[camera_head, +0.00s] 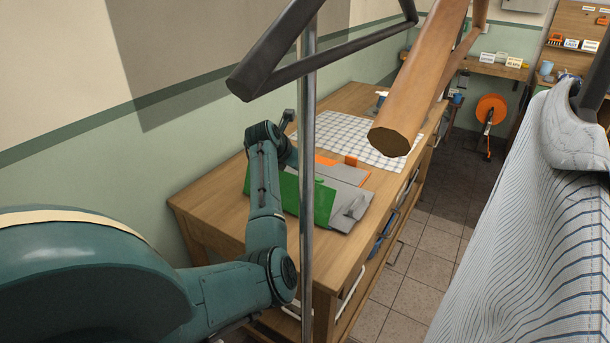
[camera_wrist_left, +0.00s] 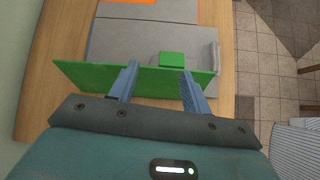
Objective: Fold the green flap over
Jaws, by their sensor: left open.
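The green flap (camera_head: 288,190) belongs to a grey folded piece (camera_head: 349,205) lying on the wooden bench. In the left wrist view the flap (camera_wrist_left: 90,77) runs as a long green strip across the near side of the grey panel (camera_wrist_left: 130,42), seemingly raised. A small green square (camera_wrist_left: 171,59) shows on the grey panel. My left gripper (camera_wrist_left: 160,78) is open, its two blue fingers spaced apart over the flap's strip. I cannot tell whether they touch it. In the head view my left arm and a metal pole partly cover the flap; the left gripper's fingers are not clear. My right gripper is not in view.
A metal pole (camera_head: 307,130), a black bar (camera_head: 285,50) and a wooden bar (camera_head: 420,80) stand in the foreground. A checked cloth (camera_head: 335,130) lies farther along the bench (camera_head: 215,195). A striped garment (camera_head: 530,210) hangs at right. Tiled floor lies between.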

